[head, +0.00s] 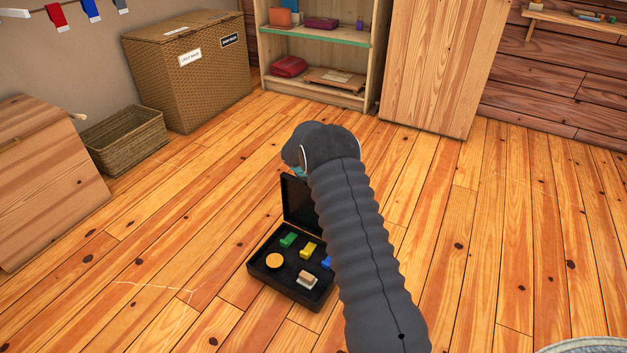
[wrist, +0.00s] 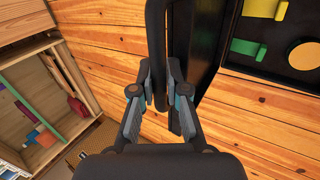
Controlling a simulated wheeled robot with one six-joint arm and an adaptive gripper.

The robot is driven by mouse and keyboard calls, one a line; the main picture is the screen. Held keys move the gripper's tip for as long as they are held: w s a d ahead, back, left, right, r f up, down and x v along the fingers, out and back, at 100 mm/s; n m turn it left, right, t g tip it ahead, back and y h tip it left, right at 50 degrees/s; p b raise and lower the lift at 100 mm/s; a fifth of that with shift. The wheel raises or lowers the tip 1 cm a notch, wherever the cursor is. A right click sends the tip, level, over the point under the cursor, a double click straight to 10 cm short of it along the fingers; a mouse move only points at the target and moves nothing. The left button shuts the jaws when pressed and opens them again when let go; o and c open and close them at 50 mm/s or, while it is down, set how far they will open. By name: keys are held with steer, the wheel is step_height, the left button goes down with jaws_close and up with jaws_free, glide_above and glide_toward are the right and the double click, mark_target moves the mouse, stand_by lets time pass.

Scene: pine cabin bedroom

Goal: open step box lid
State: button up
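A black box (head: 266,288) lies on the floor with its lid (head: 296,205) raised roughly upright at its far side. My gripper (head: 297,170) is at the lid's top, mostly hidden behind my arm, which also covers the box's right part. In the wrist view my gripper (wrist: 161,85) has its fingers apart, with a dark edge of the lid (wrist: 156,45) between them. I cannot tell whether the fingers touch it. The lid's panel (wrist: 196,55) stands just to the right. Inside the box are a green block (head: 288,240), a yellow block (head: 308,250) and an orange disc (head: 274,261).
A beige block (head: 307,280) and a partly hidden blue block (head: 326,262) are also in the box. A wooden chest (head: 45,190), a wicker basket (head: 125,140) and a hamper (head: 190,75) stand left. A shelf (head: 315,90) stands behind. The floor right is clear.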

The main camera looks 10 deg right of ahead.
steer(key=o, duration=0.4)
steer(key=shift+d, duration=0.1)
steer(key=v, duration=1.2)
